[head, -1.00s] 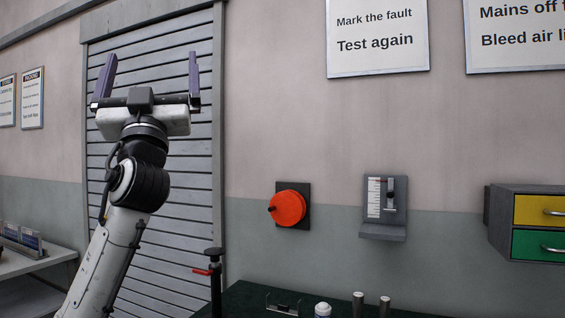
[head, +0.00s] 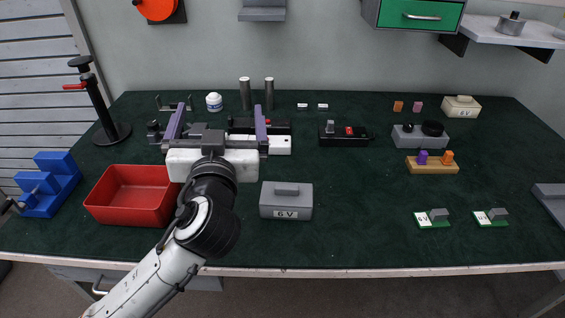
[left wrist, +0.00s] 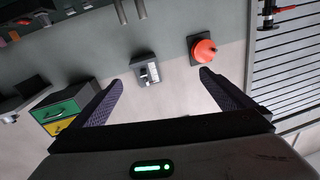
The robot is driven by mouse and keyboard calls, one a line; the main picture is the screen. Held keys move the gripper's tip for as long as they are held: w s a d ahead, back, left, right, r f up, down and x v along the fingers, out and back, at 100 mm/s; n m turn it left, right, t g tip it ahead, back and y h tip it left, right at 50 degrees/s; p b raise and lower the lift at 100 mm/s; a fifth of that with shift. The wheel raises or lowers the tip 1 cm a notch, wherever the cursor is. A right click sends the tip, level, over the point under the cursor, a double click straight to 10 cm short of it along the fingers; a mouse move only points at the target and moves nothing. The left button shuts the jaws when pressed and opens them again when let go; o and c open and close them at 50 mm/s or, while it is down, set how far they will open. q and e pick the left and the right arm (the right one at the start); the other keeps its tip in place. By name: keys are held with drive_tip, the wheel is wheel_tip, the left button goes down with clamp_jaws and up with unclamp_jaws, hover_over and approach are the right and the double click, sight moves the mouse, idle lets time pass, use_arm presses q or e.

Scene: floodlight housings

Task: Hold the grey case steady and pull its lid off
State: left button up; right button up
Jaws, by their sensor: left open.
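The grey case (head: 286,207), labelled 6 V, sits upright on the dark green table top near its front edge. Its lid, with a raised grey grip (head: 286,189), is on it. My left gripper (head: 219,120) is open and empty, up and left of the case in the head view, with its purple fingers pointing away from me. In the left wrist view the open fingers (left wrist: 164,86) have nothing between them, and the case does not show. My right gripper is not in view.
A red bin (head: 133,217) and a blue stepped rack (head: 48,184) stand left of the case. Another grey box (head: 421,142), an orange block (head: 432,168) and green boards (head: 431,224) lie to the right.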

use_arm(q)
drive_tip(key=s+d+f+g+h, duration=0.1)
drive_tip(key=s+d+f+g, duration=0.1)
drive_tip(key=s+d+f, duration=0.5)
drive_tip(key=g+h, duration=0.2)
drive_tip(key=g, duration=0.1)
approach(286, 205)
drive_tip(key=shift+w+f+m, duration=0.4)
drive_tip(key=shift+w+f, duration=0.1)
drive_tip(key=shift+w, duration=0.3)
drive_tip(key=shift+w+d+f, duration=0.1)
drive_tip(key=shift+f, duration=0.05)
drive_tip(key=x, duration=1.1)
drive_tip(key=shift+w, duration=0.3)
drive_tip(key=c, duration=0.7)
drive_tip(key=o, duration=0.7)
